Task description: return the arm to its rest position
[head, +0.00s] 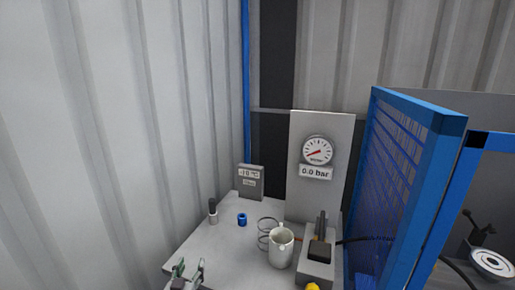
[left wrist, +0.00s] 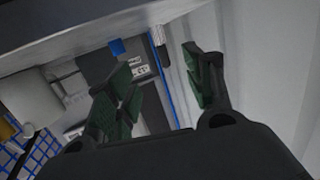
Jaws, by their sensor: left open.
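My left gripper (head: 187,275) shows at the bottom edge of the head view, over the front left of the grey table (head: 215,250). Its green-padded fingers are apart with nothing between them, as the left wrist view (left wrist: 160,88) also shows. A pale flanged shell (head: 281,250) stands upright on the table, to the right of the gripper and apart from it. My arm behind the left gripper is mostly out of frame. My right gripper is not in view.
A blue ring (head: 242,220), a dark-topped cylinder (head: 212,211) and a display box (head: 251,183) stand towards the back. A wire coil (head: 264,236) is beside the shell. A gauge panel (head: 320,195) and blue mesh fence (head: 400,190) bound the right; a corrugated wall (head: 110,130) bounds the left.

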